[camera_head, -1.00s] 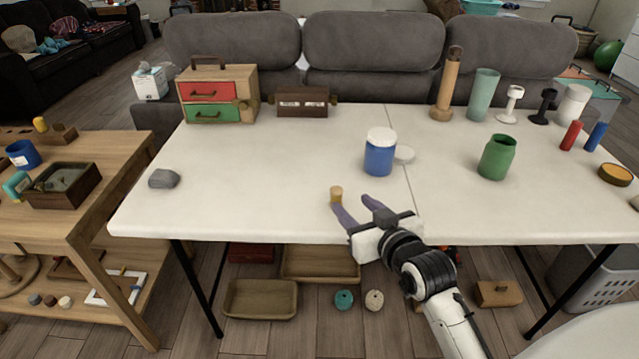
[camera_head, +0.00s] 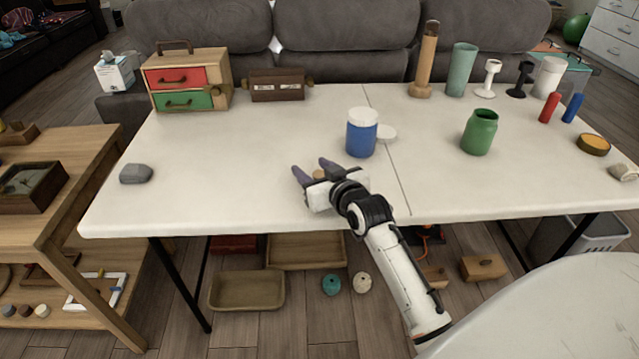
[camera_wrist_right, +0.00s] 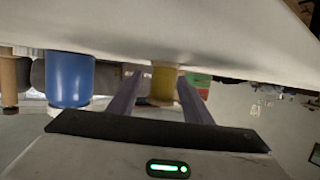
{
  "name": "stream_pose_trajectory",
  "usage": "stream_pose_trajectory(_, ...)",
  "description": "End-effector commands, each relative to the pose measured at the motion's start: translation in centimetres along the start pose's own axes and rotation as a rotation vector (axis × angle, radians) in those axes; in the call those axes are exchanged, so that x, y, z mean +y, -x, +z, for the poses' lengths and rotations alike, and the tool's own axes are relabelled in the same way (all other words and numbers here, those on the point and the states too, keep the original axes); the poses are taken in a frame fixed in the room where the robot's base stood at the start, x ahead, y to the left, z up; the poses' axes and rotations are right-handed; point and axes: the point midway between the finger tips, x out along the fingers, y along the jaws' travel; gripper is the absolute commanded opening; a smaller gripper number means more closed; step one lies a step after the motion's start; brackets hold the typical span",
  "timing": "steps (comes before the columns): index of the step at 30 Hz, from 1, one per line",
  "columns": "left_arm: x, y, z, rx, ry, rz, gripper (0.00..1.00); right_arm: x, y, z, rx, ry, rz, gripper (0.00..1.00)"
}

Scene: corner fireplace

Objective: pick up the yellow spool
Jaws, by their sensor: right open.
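The yellow spool (camera_head: 318,174) stands on the white table near its front edge, mostly hidden by my right gripper in the head view. My right gripper (camera_head: 311,168) is open, with its two purple fingers around the spool's spot. In the right wrist view the yellow spool (camera_wrist_right: 164,82) shows between the two fingers of my right gripper (camera_wrist_right: 160,90), with gaps on both sides. I cannot tell whether a finger touches it. My left gripper is not in view.
A grey stone (camera_head: 136,173) lies left and a green jar (camera_head: 479,132) right.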

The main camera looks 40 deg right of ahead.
Motion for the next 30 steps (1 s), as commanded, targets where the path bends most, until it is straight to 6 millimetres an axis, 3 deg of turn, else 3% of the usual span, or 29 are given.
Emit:
stream_pose_trajectory(7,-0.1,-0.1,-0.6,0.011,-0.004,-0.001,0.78,0.0,-0.2,0.0,-0.001,0.0,0.0,0.43)
stream_pose_trajectory(15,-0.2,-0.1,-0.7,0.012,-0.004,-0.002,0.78,0.0,-0.1,0.0,-0.001,0.0,0.0,0.02)
stream_pose_trajectory(24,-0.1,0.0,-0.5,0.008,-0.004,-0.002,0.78,0.0,-0.1,-0.3,0.0,0.0,0.0,0.01)
stream_pose_trajectory(30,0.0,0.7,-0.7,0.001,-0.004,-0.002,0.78,0.0,0.8,-3.4,0.005,0.0,0.0,0.01)
